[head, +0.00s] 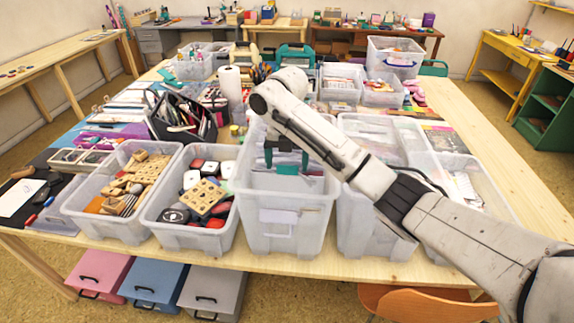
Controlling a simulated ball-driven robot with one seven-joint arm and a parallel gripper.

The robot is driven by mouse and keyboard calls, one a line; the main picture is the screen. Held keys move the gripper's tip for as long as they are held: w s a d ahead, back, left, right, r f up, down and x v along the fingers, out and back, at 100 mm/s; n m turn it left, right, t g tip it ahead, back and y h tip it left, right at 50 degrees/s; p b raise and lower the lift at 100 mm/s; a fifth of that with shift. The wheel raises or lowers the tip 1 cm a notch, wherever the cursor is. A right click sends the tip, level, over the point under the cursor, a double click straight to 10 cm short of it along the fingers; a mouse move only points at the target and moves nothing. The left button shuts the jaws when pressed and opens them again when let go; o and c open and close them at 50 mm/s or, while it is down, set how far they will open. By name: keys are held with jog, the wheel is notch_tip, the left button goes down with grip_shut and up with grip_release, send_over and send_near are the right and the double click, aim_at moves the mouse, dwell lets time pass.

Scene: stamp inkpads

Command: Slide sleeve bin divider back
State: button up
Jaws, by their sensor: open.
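A tall translucent bin (283,232) stands at the middle of the table's front edge, with a pale blank label (278,216) on its front wall. I take it to be the sleeve bin, but I cannot read a name. My gripper (286,161) points down into the bin's opening, its two dark fingers apart. A small teal piece (287,170) shows just below and between the fingers; I cannot tell whether it is the divider's top or whether a finger touches it. The divider itself is not clear through the cloudy walls, and my arm covers the bin's back right.
Left of it stand a bin of stamps (199,238) and a bin of wooden blocks (113,228). Another clear bin (362,232) is close on the right, partly under my arm. A paper roll (230,88) and a black caddy (180,118) stand behind.

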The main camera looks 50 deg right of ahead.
jog(key=shift+f, duration=0.55)
jog(key=c, duration=1.5)
